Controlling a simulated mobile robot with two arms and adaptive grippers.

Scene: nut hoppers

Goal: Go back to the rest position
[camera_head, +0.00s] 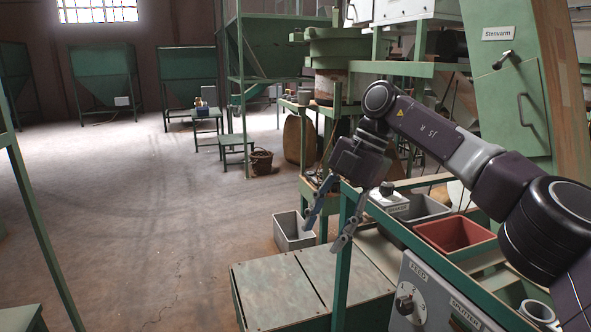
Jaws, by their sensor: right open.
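My right arm comes in from the right edge and reaches toward the middle of the head view. My right gripper (327,222) hangs at its end, fingers pointing down and spread apart. It is open, and no object shows between the fingers. It appears in front of a green post of the machine frame; whether it touches the post I cannot tell. My left gripper is not in view.
Close by are a grey bin (293,231), a red bin (455,236), a control panel with a feed knob (405,304) and a flat bench top (280,291). A wicker basket (262,161) and green hoppers (104,70) stand farther back. The floor at left is largely clear.

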